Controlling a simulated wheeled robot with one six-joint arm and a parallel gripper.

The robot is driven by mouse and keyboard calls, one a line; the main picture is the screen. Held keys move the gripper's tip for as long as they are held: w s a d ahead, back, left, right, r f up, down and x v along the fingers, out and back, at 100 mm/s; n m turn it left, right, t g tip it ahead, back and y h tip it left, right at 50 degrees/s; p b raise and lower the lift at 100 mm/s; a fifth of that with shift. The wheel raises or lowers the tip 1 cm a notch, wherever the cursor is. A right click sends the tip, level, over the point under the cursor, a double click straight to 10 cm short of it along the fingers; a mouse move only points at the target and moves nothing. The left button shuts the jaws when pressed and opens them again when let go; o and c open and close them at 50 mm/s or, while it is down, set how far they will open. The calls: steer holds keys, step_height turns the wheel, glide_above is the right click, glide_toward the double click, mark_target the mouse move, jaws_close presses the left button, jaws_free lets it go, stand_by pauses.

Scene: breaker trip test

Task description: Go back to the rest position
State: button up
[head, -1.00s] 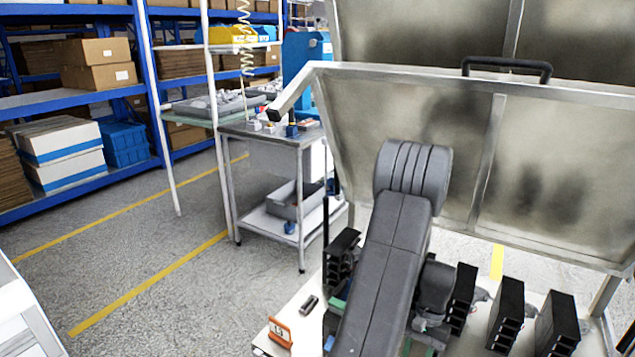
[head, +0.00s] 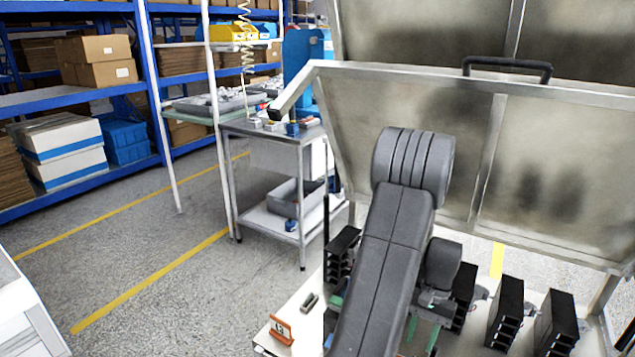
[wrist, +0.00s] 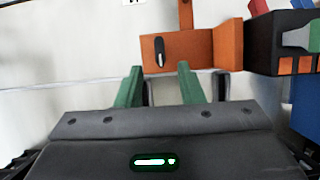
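My gripper (wrist: 160,82) shows in the wrist view as two green fingers standing apart, with nothing held between them. An orange block (wrist: 205,50) with a dark oval slot lies just beyond the fingertips. Whether the fingers touch it I cannot tell. In the head view my arm stands over the white table (head: 288,310) under the raised lid, and its dark links hide part of the table. My gripper's green parts show low beside the arm, and its fingertips are not clear there.
Several black slotted blocks (head: 506,312) stand on the table. An orange numbered marker (head: 281,330) and a small dark part (head: 310,301) sit at its left edge. The metal-framed lid (head: 560,170) rises behind my arm.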

steer(key=v, duration=0.7)
steer(key=b+x, duration=0.1)
steer(key=x, duration=1.2)
steer(key=shift+s+a+f, duration=0.1)
steer(key=shift+s+f, duration=0.05)
steer(key=shift+f, duration=0.2)
steer(key=n+h+b, duration=0.1)
steer(key=n, duration=0.2)
steer(key=shift+a+r, duration=0.1)
steer(key=n+h+b, duration=0.1)
steer(key=n, duration=0.2)
steer(key=n+h+b, duration=0.1)
steer(key=n, duration=0.1)
steer(key=shift+a+n+g, duration=0.15)
steer(key=shift+n+g, duration=0.15)
steer(key=shift+n, duration=0.1)
steer(key=n+h+b, duration=0.2)
steer(key=n, duration=0.2)
steer(key=shift+a, duration=0.1)
steer(key=n+t+h+b, duration=0.1)
steer(key=n+b, duration=0.1)
steer(key=n, duration=0.1)
steer(key=shift+n+t, duration=0.3)
steer(key=shift+n, duration=0.1)
steer(key=shift+p+v, duration=0.5)
steer(key=shift+v, duration=0.65)
steer(key=shift+r, duration=0.3)
